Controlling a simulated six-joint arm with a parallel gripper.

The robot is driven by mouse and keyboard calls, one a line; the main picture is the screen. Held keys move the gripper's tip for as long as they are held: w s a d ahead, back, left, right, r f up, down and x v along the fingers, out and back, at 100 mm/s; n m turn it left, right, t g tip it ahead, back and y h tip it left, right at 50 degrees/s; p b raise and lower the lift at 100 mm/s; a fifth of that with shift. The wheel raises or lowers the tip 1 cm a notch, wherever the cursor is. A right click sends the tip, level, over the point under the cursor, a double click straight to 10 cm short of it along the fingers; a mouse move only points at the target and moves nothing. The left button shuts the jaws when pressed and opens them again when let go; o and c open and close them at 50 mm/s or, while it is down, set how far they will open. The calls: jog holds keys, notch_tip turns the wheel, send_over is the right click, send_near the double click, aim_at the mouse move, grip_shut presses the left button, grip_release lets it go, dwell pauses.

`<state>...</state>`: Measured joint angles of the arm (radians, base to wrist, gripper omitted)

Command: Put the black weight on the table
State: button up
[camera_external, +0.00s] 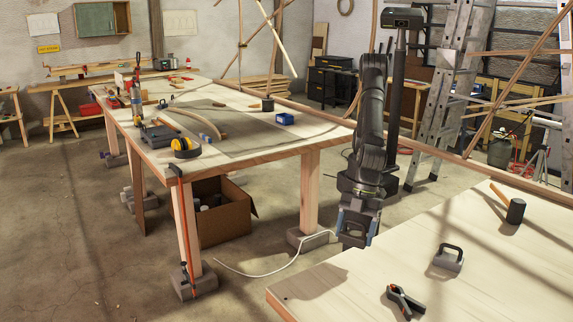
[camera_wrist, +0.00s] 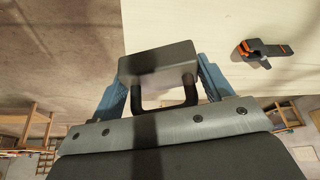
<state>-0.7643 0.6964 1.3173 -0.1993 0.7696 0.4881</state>
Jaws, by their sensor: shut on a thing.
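In the wrist view the black weight (camera_wrist: 157,62), a dark block with a loop handle, is held between the two blue fingers of my gripper (camera_wrist: 163,88). Its handle points back toward the gripper body. In the external view my gripper (camera_external: 356,232) hangs low in the gap between the two tables, left of the near table (camera_external: 350,285). The weight is hard to make out there against the dark gripper. The pale table top also shows in the wrist view (camera_wrist: 260,100), beside and partly behind the weight.
On the near table are another handled weight (camera_external: 448,258), an orange-and-black clamp (camera_external: 404,300) and a mallet (camera_external: 515,211). The near table's left part is clear. A ladder (camera_external: 440,100) stands behind.

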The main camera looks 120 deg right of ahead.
aim_at(364, 233)
jog(key=a, duration=0.1)
jog(key=f, duration=0.1)
jog(key=a, duration=0.1)
jog(key=shift+s+a+f, duration=0.2)
jog(key=shift+s+a, duration=0.05)
jog(key=shift+a, duration=0.1)
jog(key=shift+f, duration=2)
jog(key=shift+f, duration=0.15)
jog(key=o, duration=1.6)
jog(key=shift+f, duration=0.1)
jog(key=shift+c, duration=0.2)
jog(key=v, duration=1.2)
jog(key=shift+s, duration=0.1)
